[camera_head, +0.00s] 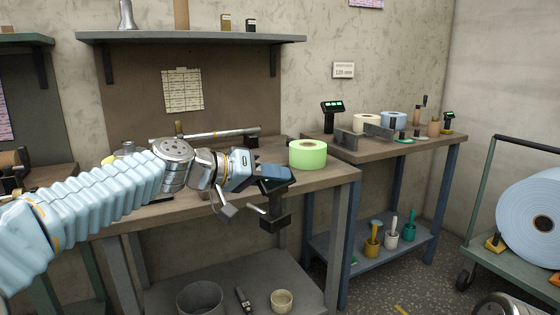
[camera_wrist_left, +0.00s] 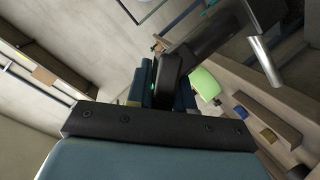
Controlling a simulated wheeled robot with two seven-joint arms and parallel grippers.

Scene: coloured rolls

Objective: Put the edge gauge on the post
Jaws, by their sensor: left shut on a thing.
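My left gripper (camera_head: 278,175) reaches in from the left over the front right part of the bench. It is shut on a dark thing, which I take to be the edge gauge (camera_head: 276,207); it hangs below the fingers, with a small pale handle on its left. In the left wrist view a dark piece (camera_wrist_left: 168,82) shows between the fingertips, partly hidden by the gripper. I cannot tell which thing is the post. My right gripper is not in view.
A green roll (camera_head: 308,154) sits on the bench (camera_head: 335,175), just right of the gripper. A long silver bar (camera_head: 215,136) lies behind. The right table (camera_head: 385,152) carries a lit display (camera_head: 333,108), a cream roll (camera_head: 366,123) and a blue roll (camera_head: 393,120). A cart with a large blue roll (camera_head: 535,215) stands at right.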

